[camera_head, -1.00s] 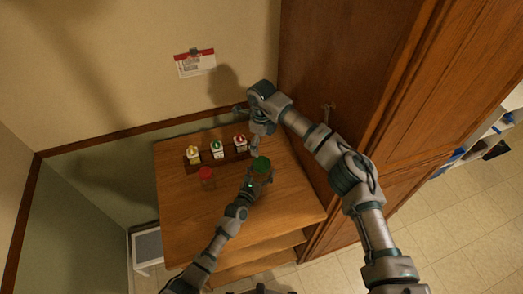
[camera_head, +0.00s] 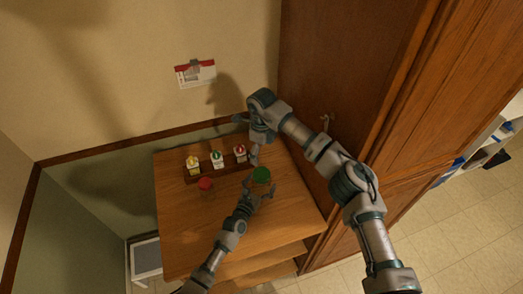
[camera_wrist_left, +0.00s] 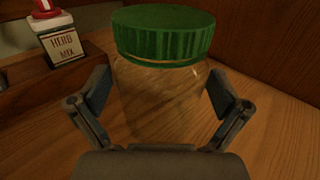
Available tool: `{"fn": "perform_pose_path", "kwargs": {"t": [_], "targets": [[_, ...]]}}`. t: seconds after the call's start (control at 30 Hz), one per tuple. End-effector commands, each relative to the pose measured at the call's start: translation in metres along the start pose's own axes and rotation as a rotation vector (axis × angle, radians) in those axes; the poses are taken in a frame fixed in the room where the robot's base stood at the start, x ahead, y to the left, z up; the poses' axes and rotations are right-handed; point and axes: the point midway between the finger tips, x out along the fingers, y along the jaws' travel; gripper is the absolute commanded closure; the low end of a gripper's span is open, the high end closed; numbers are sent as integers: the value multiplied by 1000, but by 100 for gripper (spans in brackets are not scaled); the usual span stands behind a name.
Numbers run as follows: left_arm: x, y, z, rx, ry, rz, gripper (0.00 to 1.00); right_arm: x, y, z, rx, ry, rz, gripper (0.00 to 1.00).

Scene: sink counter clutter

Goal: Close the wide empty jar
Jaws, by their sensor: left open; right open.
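The wide clear jar (camera_wrist_left: 160,105) looks empty and stands upright on the wooden counter. Its green lid (camera_wrist_left: 165,35) sits on its top and looks level; a thin pale line shows under the lid's rim, and I cannot tell whether it is fully tight. The lid also shows in the head view (camera_head: 262,174). My left gripper (camera_head: 259,190) is open, with its fingers to either side of the jar's near side and gaps between them and the glass in the left wrist view. My right gripper (camera_head: 247,137) is open and empty, above the counter behind the jar.
A dark wooden rack (camera_head: 205,174) with several small labelled bottles runs along the back. A tall wooden cabinet (camera_head: 345,60) rises close on the right. The counter's front left is clear.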

Motion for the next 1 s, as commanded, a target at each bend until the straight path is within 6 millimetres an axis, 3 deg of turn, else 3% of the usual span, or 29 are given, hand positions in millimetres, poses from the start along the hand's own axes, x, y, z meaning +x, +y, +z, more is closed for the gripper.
{"fn": "perform_pose_path", "kwargs": {"t": [0.3, 0.5, 0.7, 1.0], "targets": [[-66, 0, -2, -1, 3, -1, 0, 0, 0, 0, 0, 0, 0, 2], [-97, 1, -2, -1, 3, 0, 0, 0, 0, 0, 0, 0, 1, 2], [-108, 1, -2, -2, 3, -1, 0, 1, -1, 0, 0, 0, 1, 2], [-109, 1, -2, -1, 2, -1, 0, 0, -1, 0, 0, 0, 1, 2]]}}
